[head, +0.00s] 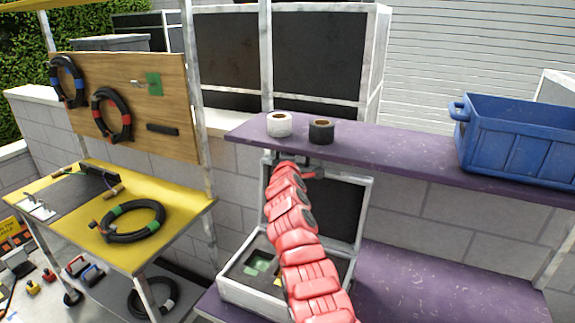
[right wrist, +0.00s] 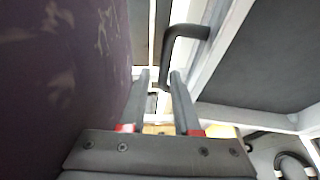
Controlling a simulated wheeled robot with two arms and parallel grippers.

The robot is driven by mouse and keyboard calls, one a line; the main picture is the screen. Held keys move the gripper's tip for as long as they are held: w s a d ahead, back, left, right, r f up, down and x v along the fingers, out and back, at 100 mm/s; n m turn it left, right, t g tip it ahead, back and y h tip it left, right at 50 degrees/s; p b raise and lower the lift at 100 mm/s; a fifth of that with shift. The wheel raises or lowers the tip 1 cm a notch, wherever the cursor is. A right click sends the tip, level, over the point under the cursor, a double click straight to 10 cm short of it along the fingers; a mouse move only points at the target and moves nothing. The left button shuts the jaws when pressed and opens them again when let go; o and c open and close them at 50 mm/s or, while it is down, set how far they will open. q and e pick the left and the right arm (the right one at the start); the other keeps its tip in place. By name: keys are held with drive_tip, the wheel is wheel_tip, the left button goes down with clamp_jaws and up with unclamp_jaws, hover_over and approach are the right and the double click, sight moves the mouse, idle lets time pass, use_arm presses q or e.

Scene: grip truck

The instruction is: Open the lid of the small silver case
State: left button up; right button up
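The small silver case (head: 262,312) stands on the lower purple shelf with its lid (head: 340,205) raised roughly upright. The lid has a silver frame and a dark inner panel. The base shows dark lining with small green pieces. My red right arm crosses in front of the case, and my right gripper (head: 293,161) is at the lid's top edge, just below the upper shelf. My left gripper is not in view.
The upper purple shelf (head: 400,152) runs close above the lid, bearing white and black tape rolls (head: 279,124) and a blue crate (head: 515,140). A yellow table (head: 165,245) with a cable coil stands left. The lower shelf (head: 430,290) is clear right of the case.

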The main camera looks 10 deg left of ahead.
drive_tip(key=shift+s+r, duration=0.15)
drive_tip(key=shift+s, duration=0.05)
drive_tip(key=s+d+r+b, duration=0.1)
drive_tip(key=s+b, duration=0.1)
drive_tip(key=s, duration=1.5)
drive_tip(key=shift+d, duration=0.15)
drive_tip(key=shift+c, duration=0.3)
